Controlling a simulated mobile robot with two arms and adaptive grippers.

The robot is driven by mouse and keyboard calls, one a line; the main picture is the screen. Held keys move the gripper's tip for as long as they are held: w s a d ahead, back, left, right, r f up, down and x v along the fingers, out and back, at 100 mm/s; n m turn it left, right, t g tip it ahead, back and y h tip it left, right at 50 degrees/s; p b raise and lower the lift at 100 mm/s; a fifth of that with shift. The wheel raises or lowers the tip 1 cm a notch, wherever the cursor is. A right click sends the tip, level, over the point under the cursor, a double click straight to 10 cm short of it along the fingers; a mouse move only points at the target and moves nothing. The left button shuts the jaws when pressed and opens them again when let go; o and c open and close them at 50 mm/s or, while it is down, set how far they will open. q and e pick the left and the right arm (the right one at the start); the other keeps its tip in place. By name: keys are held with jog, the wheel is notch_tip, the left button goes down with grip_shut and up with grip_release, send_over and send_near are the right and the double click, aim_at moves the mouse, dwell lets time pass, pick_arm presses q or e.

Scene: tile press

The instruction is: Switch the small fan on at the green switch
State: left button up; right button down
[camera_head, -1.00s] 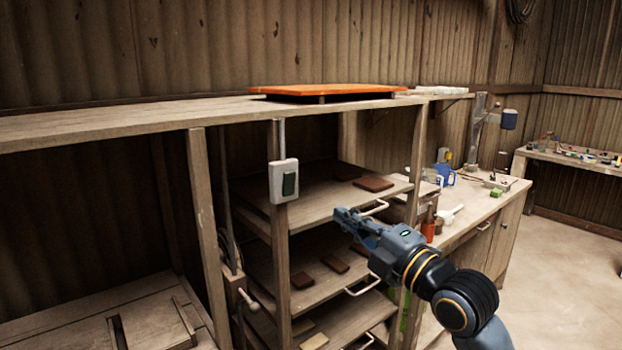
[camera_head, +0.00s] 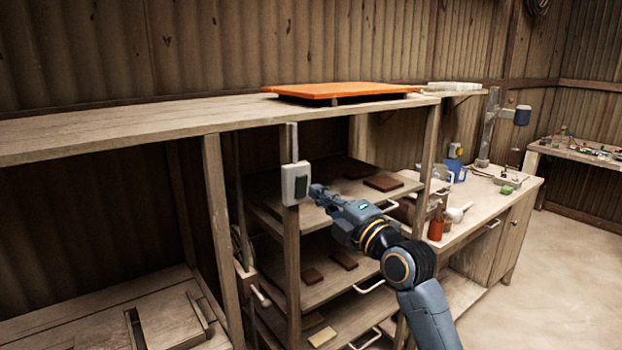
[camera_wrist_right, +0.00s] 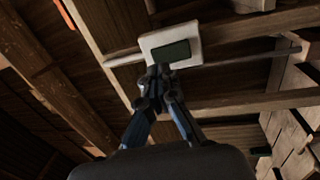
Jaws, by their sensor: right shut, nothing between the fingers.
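The green switch (camera_head: 301,185) is a dark green rocker in a white box (camera_head: 288,184) fixed to a wooden post of the shelf rack. My right gripper (camera_head: 314,191) is shut and empty, its fingertips just to the right of the switch box. In the right wrist view the shut fingertips (camera_wrist_right: 158,72) lie over the lower left edge of the green rocker (camera_wrist_right: 171,52). I cannot tell whether they touch it. The small fan is not clearly identifiable. My left gripper is not in view.
Shelves with brown tiles (camera_head: 383,183) and white handles stand behind and below my right arm. An orange board (camera_head: 340,91) lies on the long wooden top. A workbench (camera_head: 480,205) with a blue jug (camera_head: 457,171) and a red bottle (camera_head: 436,226) stands to the right.

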aim_at(302, 180)
jog(key=shift+p+x, duration=0.55)
jog(key=shift+x, duration=1.2)
jog(key=shift+r, duration=0.15)
jog(key=shift+w+a+r+p, duration=0.1)
jog(key=shift+r+p, duration=0.15)
jog(key=shift+p, duration=0.2)
jog(key=shift+a+f, duration=0.1)
jog(key=shift+f, duration=0.1)
